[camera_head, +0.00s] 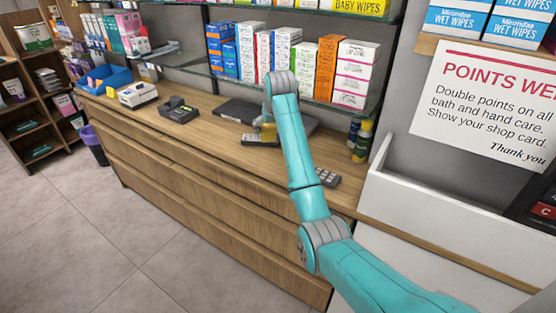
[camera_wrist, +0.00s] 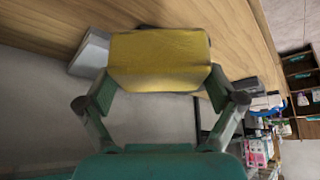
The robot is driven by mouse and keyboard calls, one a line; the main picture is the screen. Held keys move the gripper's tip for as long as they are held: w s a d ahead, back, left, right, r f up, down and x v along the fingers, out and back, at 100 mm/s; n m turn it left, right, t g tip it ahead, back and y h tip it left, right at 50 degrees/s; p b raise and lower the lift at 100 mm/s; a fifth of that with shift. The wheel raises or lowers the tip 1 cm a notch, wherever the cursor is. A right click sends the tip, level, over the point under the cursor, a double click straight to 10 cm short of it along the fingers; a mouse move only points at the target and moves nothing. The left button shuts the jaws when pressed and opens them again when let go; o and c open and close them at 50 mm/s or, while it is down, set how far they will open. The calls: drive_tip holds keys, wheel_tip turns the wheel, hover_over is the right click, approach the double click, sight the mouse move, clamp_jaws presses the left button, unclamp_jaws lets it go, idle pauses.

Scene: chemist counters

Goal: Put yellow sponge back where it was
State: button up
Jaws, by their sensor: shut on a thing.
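The yellow sponge (camera_wrist: 160,60) is large in the wrist view, between the two fingers of my gripper (camera_wrist: 157,88). The fingers are shut on its left and right sides. My arm hides most of my gripper there. I cannot tell how far the sponge is above the counter top.
A dark flat device (camera_head: 237,112) and a small keypad (camera_head: 258,140) lie near my gripper. A black card terminal (camera_head: 179,109), a white box (camera_head: 138,95) and a blue tray (camera_head: 105,78) stand further left. Bottles (camera_head: 362,142) stand at the right. Boxed shelves (camera_head: 240,85) overhang behind.

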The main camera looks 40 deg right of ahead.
sight(274, 140)
drive_tip(key=f, duration=0.5)
drive_tip(key=shift+s+d, duration=0.25)
drive_tip(key=shift+f, duration=2.35)
drive_tip(key=o, duration=0.8)
drive_tip(key=shift+c, duration=0.2)
drive_tip(key=v, duration=1.2)
drive_tip(key=shift+w, duration=0.15)
